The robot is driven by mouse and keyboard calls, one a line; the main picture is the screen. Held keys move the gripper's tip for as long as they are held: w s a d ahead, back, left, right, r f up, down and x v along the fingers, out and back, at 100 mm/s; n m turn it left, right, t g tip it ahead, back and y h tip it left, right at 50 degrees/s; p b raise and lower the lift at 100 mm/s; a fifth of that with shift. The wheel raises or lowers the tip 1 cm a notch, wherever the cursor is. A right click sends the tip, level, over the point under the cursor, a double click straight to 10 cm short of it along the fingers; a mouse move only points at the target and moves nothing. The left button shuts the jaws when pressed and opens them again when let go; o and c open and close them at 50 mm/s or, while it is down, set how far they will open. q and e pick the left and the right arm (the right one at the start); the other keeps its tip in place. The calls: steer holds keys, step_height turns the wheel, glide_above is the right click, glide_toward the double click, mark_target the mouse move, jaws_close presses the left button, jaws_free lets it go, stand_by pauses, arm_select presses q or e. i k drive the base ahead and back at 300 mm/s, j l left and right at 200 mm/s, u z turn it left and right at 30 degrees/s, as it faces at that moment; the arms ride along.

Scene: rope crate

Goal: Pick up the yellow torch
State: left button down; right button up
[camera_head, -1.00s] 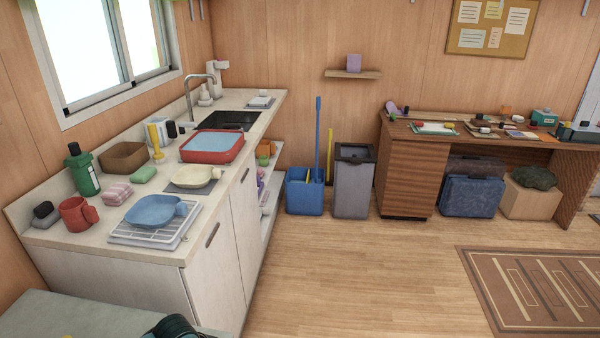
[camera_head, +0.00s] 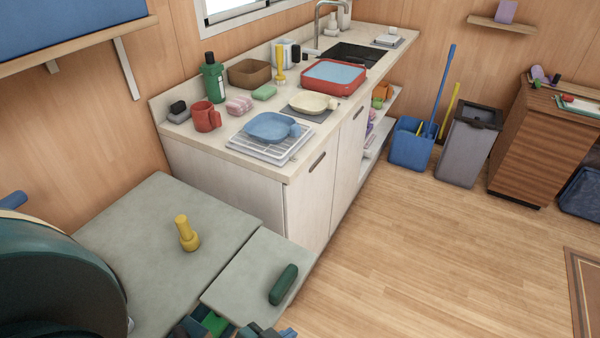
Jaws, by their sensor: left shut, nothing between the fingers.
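The yellow torch (camera_head: 187,232) stands upright on the grey-green table (camera_head: 135,222) in the lower left, with its narrower end up. Nothing touches it. A large rounded dark green part of my left arm (camera_head: 50,275) fills the lower left corner, to the left of the torch. My left gripper is apart from the torch and holds nothing; its fingertips are hard to make out. My right gripper is not in view.
A dark green cylinder (camera_head: 283,284) lies on a lower grey-green surface. Blue and green items (camera_head: 215,323) crowd the bottom edge. The counter (camera_head: 225,148) behind holds a red mug (camera_head: 207,116) and a blue pan (camera_head: 270,127). The table around the torch is clear.

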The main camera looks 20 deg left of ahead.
mark_target(189, 241)
steer(key=u, duration=1.7)
